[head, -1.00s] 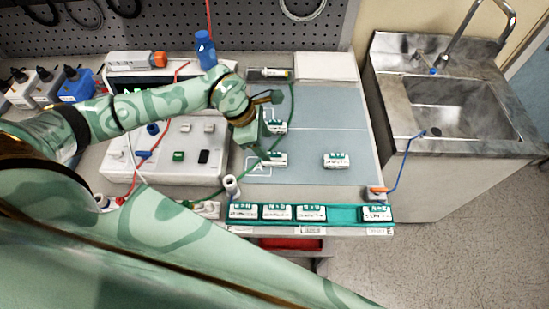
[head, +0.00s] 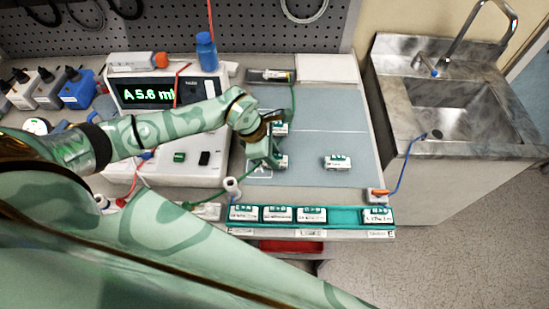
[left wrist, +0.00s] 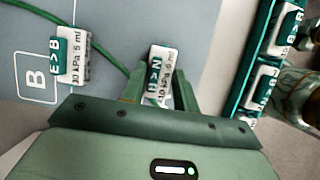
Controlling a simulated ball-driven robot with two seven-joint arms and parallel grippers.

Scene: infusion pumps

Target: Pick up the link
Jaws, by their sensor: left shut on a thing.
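A small white link with a green label (left wrist: 158,75), reading H>N, sits between the two fingers of my left gripper (left wrist: 160,92) in the left wrist view. The gripper is shut on it. In the head view my left gripper (head: 272,160) is over the left part of the grey-blue mat, and the held link (head: 282,162) shows partly beside it. Another link (head: 280,128), marked E>B, lies behind it, and also shows in the left wrist view (left wrist: 75,55). A third link (head: 338,162) lies to the right on the mat. My right gripper is not in view.
A teal rack (head: 345,215) along the front edge holds several links. The white pump box (head: 185,150) with a lit display (head: 148,94) stands left. A green tube (head: 292,102) runs by the gripper. The mat's right side (head: 340,125) is mostly clear. A sink (head: 460,105) is at right.

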